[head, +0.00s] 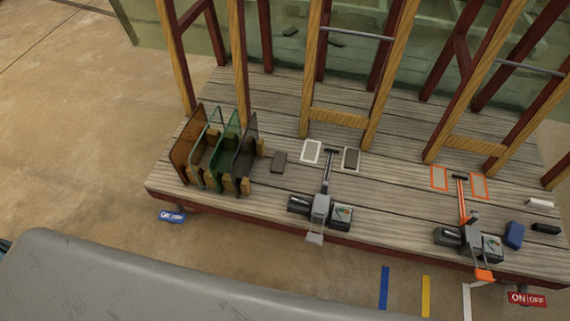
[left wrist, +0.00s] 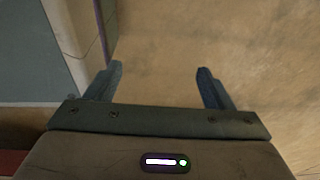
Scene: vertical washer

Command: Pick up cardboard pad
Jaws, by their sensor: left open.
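A small flat grey-brown pad (head: 279,161) lies on the wooden platform (head: 290,205), just right of a rack of upright panels. It looks like the cardboard pad, but its material is hard to tell at this size. My left gripper (left wrist: 160,82) shows in the left wrist view with its two dark fingers spread apart. Nothing is between them, and bare floor shows beyond. The pad is not in the left wrist view. My right gripper is in neither view.
The rack holds a brown panel (head: 187,145) and green and dark panels. Right of the pad are a white-outlined pad (head: 311,151), a grey-handled tool (head: 319,208) and an orange-handled tool (head: 471,238). Wooden posts (head: 319,70) rise behind. Open floor (head: 80,150) lies left.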

